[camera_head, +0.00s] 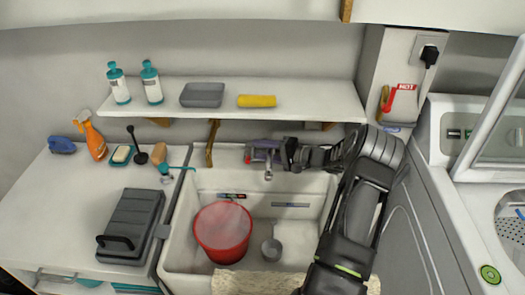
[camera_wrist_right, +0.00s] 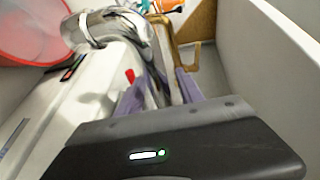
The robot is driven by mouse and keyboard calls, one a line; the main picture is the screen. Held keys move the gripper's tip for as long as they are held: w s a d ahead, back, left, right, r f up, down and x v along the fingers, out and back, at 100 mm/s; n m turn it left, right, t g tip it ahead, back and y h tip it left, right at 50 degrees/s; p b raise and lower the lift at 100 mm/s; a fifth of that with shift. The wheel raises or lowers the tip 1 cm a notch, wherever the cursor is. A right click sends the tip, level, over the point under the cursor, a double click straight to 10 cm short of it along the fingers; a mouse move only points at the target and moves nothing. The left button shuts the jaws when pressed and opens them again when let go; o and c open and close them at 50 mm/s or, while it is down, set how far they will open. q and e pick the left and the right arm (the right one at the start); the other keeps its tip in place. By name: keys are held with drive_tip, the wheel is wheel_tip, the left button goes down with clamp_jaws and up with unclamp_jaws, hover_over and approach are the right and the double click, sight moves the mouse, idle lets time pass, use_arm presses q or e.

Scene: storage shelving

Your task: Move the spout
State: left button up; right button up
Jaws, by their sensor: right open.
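The silver spout (camera_head: 268,172) hangs over the back of the white sink; in the right wrist view its curved chrome pipe (camera_wrist_right: 103,27) shows large at the upper left. My right gripper (camera_head: 262,151) reaches in from the right at the tap. Its two purple fingers (camera_wrist_right: 160,92) are open in the right wrist view, with chrome tap parts showing between them. I cannot tell whether either finger touches the tap. My left gripper is not in view.
A red bucket (camera_head: 223,254) stands in the sink (camera_head: 178,245), left of a grey ladle-like item (camera_head: 271,249). A shelf (camera_head: 330,98) with bottles runs above the tap. A brown bracket (camera_head: 211,143) is left of the tap. A washer (camera_head: 442,140) stands at right.

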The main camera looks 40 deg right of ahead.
drive_tip(key=b+v, duration=0.1)
drive_tip(key=v, duration=0.7)
drive_tip(key=shift+b, duration=0.3)
drive_tip(key=shift+w+a, duration=0.1)
